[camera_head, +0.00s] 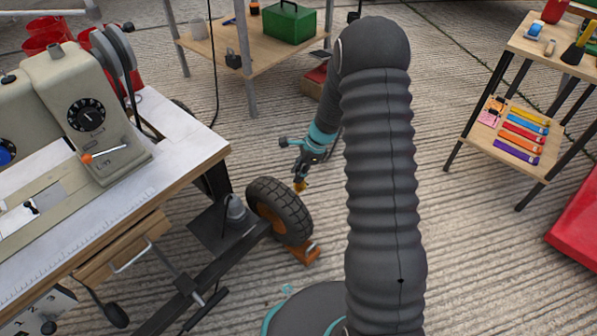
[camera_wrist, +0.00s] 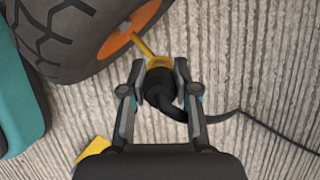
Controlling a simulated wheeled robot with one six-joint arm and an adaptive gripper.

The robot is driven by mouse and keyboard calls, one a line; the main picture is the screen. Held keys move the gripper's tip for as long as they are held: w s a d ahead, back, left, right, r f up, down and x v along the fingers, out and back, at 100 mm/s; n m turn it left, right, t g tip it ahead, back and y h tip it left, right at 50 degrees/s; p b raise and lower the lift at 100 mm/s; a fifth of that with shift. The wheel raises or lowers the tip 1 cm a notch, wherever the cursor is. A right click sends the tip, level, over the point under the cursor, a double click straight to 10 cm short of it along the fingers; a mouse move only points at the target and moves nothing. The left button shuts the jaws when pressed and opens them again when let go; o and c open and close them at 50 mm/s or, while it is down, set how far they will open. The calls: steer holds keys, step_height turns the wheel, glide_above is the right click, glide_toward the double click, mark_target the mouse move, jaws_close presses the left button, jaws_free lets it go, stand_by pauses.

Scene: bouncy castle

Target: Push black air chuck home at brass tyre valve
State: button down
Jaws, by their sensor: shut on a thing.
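My gripper (camera_wrist: 160,68) is shut on the black air chuck (camera_wrist: 158,88), with one finger on each side. The chuck has a yellow-brass front end, and a black hose (camera_wrist: 215,117) runs from it to the right. The thin brass tyre valve (camera_wrist: 141,44) sticks out from the orange hub (camera_wrist: 115,46) of the black tyre (camera_wrist: 75,35). Its tip meets or overlaps the chuck's front end in the wrist view; I cannot tell how deep it sits. In the head view my gripper (camera_head: 300,177) is just above the right of the tyre (camera_head: 281,211), with a small brass-coloured bit below it.
An orange block (camera_head: 305,252) stands by the tyre. A sewing machine (camera_head: 85,105) on a table (camera_head: 205,150) is at left. A wooden shelf unit (camera_head: 515,130) is at right. A table with a green toolbox (camera_head: 290,22) is behind. The floor right of the tyre is clear.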

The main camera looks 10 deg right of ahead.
steer(key=shift+f, duration=0.15)
steer(key=c, duration=0.8)
jaws_free()
steer(key=v, duration=1.2)
